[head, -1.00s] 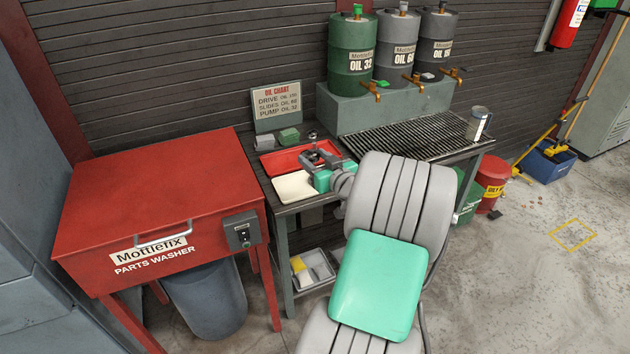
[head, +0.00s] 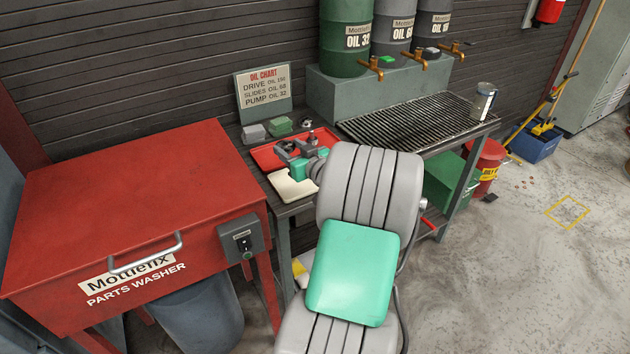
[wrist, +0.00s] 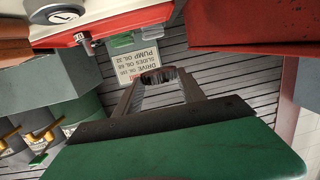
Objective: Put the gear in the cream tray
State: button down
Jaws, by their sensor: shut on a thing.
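My gripper (head: 287,148) is over the two trays on the bench. In the wrist view its fingers (wrist: 155,82) are shut on a small dark toothed piece, the gear (wrist: 160,75). The gear is held up clear of the bench; in the head view it is too small and covered to make out. The cream tray (head: 290,190) lies at the bench's near left, partly hidden by my arm. The red tray (head: 266,156) lies just behind it, also partly covered by my gripper.
A red parts washer (head: 130,190) stands left of the bench. Grey and green blocks (head: 280,126), a small metal part (head: 307,124) and the oil chart (head: 263,90) are behind the trays.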

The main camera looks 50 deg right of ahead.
jog(key=shift+w+f, duration=0.1)
jog(key=shift+f, duration=0.55)
notch_tip(320, 180, down, 9)
jog(key=shift+a+f, duration=0.1)
jog(key=shift+f, duration=0.05)
jog(key=c, duration=1)
grip_release()
jog(key=shift+f, duration=0.15)
jog(key=shift+o, duration=0.3)
jog(key=b+v, duration=0.1)
jog(key=v, duration=1.1)
